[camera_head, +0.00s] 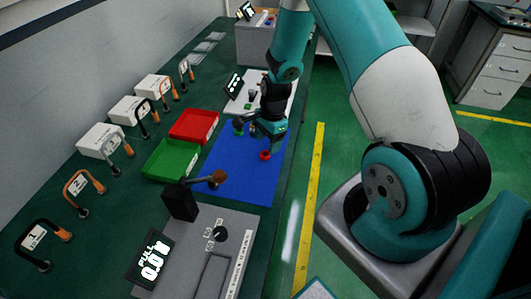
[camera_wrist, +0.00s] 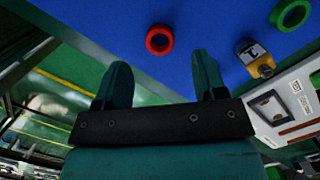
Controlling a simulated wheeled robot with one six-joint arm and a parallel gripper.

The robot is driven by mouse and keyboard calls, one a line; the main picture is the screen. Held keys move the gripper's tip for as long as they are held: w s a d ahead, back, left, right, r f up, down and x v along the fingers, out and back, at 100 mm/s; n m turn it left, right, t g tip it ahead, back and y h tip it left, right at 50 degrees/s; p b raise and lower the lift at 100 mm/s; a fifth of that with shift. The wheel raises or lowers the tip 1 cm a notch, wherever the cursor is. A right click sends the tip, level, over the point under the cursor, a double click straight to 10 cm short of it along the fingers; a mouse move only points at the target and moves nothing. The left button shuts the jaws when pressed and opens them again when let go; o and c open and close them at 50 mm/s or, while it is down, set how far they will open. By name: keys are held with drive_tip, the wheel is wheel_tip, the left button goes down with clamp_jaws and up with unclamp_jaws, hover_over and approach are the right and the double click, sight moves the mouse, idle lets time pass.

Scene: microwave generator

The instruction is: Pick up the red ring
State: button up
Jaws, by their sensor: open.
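The red ring (camera_head: 265,155) lies on the blue mat near its right edge in the head view. In the wrist view the red ring (camera_wrist: 159,40) lies flat on the mat, ahead of the fingertips and roughly between their lines. My gripper (camera_wrist: 160,75) is open and empty, its two fingers apart and not touching the ring. In the head view my gripper (camera_head: 262,136) hangs over the mat close to the ring. I cannot tell its exact height.
The blue mat (camera_head: 236,180) also holds a green ring (camera_wrist: 291,14) and a small yellow-and-grey part (camera_wrist: 252,57). A red tray (camera_head: 195,126) and a green tray (camera_head: 171,160) stand left of the mat. A grey device with a display (camera_head: 205,250) stands in front.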

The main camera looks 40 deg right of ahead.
sight(265, 156)
drive_tip(key=shift+a+f+p, duration=0.2)
drive_tip(key=shift+f+p, duration=0.25)
drive_tip(key=shift+f, duration=0.7)
drive_tip(key=shift+a+f+p, duration=0.15)
drive_tip(key=shift+f+p, duration=0.25)
drive_tip(key=shift+f, duration=0.7)
drive_tip(key=c, duration=1)
drive_tip(key=shift+w+r, duration=0.1)
drive_tip(key=shift+r, duration=0.05)
